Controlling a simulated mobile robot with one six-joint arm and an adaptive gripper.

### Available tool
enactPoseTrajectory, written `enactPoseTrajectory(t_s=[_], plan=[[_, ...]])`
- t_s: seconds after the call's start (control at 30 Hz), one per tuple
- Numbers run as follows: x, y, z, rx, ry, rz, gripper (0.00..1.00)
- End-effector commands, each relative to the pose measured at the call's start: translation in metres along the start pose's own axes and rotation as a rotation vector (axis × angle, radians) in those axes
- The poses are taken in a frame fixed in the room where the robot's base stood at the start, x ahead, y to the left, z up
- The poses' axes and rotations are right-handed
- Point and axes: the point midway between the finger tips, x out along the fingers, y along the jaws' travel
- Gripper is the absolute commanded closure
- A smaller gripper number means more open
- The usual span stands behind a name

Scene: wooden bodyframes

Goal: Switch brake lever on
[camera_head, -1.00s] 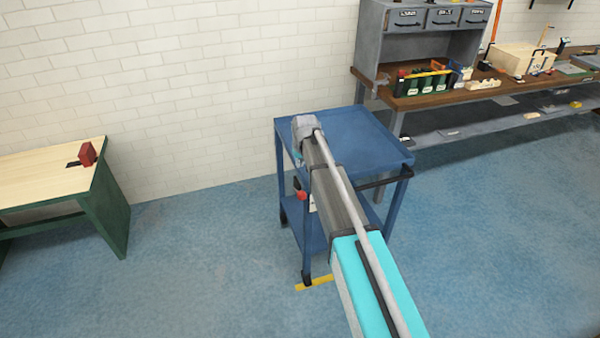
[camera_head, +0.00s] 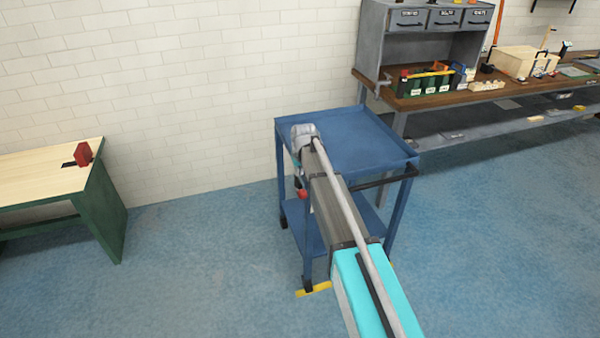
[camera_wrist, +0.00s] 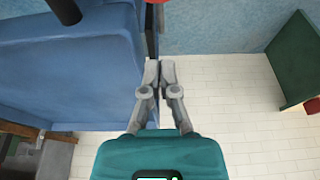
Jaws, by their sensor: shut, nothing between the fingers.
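The blue cart (camera_head: 355,140) stands near the wall in the head view. A red knob (camera_head: 302,194) shows on its left side, beside my arm. It seems to be the end of the brake lever. In the wrist view a red piece (camera_wrist: 155,2) is cut off by the top edge, with a dark bar (camera_wrist: 150,35) below it along the cart's side. My gripper (camera_wrist: 160,68) is shut and empty, its fingertips close to the cart's side and below the red piece in the picture. Whether they touch anything is unclear. My arm hides part of the cart's left side.
A wooden-topped green table (camera_head: 45,178) with a red object (camera_head: 83,154) stands at the left. A workbench (camera_head: 430,97) with tools and drawers is at the right. The cart's top is bare. Blue floor (camera_head: 190,255) is free between the table and cart.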

Motion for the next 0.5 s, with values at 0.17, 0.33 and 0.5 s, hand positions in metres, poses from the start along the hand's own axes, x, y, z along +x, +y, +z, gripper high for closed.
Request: enactPoseTrajectory(t_s=[0.17,0.33,0.5], plan=[[0.018,0.000,0.001,0.000,0.000,0.000,1.00],[0.031,0.000,0.001,0.000,0.000,0.000,1.00],[0.041,0.000,0.012,0.000,0.000,0.000,1.00]])
